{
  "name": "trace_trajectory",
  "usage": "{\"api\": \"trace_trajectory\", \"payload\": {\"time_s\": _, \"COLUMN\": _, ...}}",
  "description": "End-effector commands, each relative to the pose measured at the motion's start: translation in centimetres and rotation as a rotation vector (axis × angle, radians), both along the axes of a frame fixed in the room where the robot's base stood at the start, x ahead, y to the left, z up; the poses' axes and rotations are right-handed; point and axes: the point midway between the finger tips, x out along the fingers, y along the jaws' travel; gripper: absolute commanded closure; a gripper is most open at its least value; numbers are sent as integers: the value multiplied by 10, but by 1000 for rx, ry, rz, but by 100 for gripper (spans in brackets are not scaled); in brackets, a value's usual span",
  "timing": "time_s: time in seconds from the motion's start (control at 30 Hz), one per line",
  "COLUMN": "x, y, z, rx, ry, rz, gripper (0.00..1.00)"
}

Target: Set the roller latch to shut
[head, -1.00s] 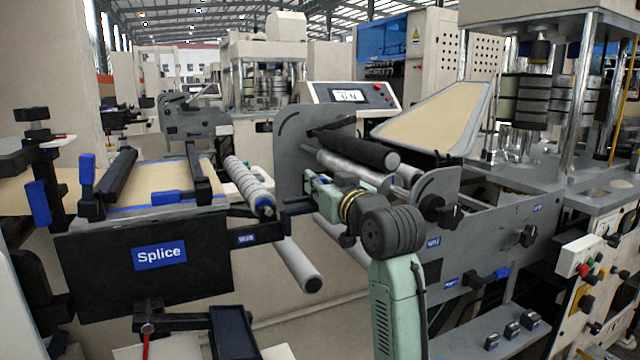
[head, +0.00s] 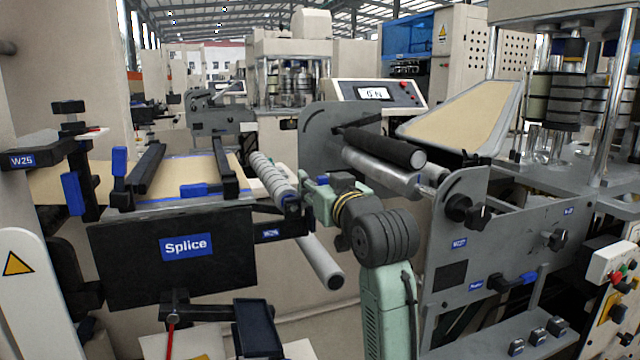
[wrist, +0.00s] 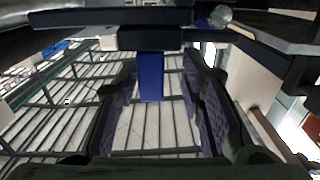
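In the wrist view my gripper (wrist: 164,90) is open. A blue tab (wrist: 151,76) hangs from a dark bar (wrist: 110,18) and shows between the two ridged finger pads, with a gap on each side. In the head view my gripper (head: 296,212) is by the end of the pale ribbed roller, right of the Splice box; its fingers are small and partly hidden there. I cannot tell which part is the roller latch.
The Splice box (head: 140,275) stands left of my gripper. The ribbed roller (head: 272,178) and a smooth grey roller (head: 320,262) are close to it. A black roller (head: 385,147) and the grey side plate (head: 515,235) lie to the right.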

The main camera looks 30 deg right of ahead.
Motion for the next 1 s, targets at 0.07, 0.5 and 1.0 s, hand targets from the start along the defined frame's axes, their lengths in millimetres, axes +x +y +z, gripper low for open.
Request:
{"api": "trace_trajectory", "payload": {"time_s": 0.07, "x": 0, "y": -1, "z": 0, "rx": 0, "ry": -1, "rz": -2, "gripper": 63}}
{"api": "trace_trajectory", "payload": {"time_s": 0.5, "x": -34, "y": 6, "z": 1, "rx": -2, "ry": -4, "rz": -5, "gripper": 63}}
{"api": "trace_trajectory", "payload": {"time_s": 1.0, "x": -114, "y": 26, "z": 1, "rx": 0, "ry": -2, "rz": -2, "gripper": 63}}
